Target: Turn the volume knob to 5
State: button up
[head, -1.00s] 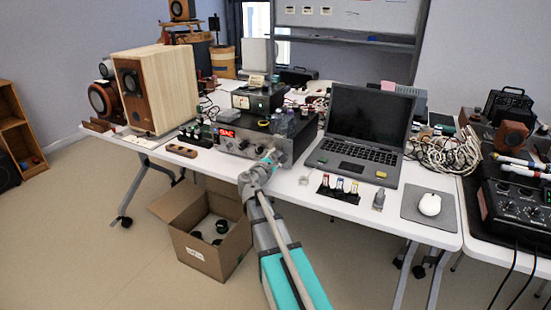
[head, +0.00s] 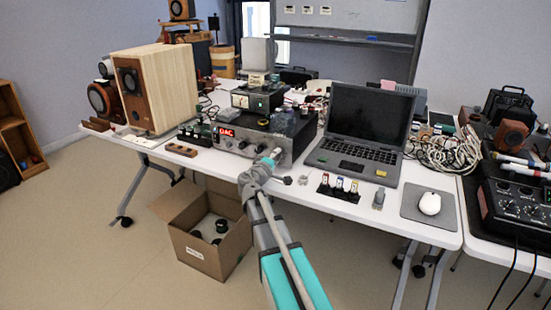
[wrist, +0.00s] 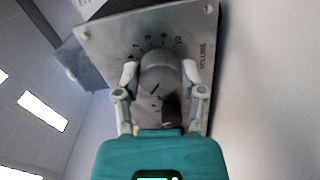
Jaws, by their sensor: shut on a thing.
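The amplifier (head: 229,143), a dark box with a silver front and a red DAC label, stands on the white table. In the wrist view, its silver panel (wrist: 110,38) carries the word VOLUME and printed numbers up to 10. The grey round volume knob (wrist: 160,75) sits between the two fingers of my gripper (wrist: 161,78), which is shut on it. A dark mark shows on the knob's face, but I cannot tell which number it points at. In the head view, my gripper (head: 276,154) is at the right part of the amplifier front, and the arm hides the knob.
An open laptop (head: 352,150) stands right of the amplifier. Small coloured-top items (head: 339,187) lie in front of it. An open cardboard box (head: 190,250) stands on the floor below.

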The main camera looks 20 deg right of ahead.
jog(key=shift+s+d+m, duration=0.1)
jog(key=shift+m, duration=1)
jog(key=o, duration=1.1)
jog(key=shift+o, duration=0.2)
jog(key=v, duration=1.2)
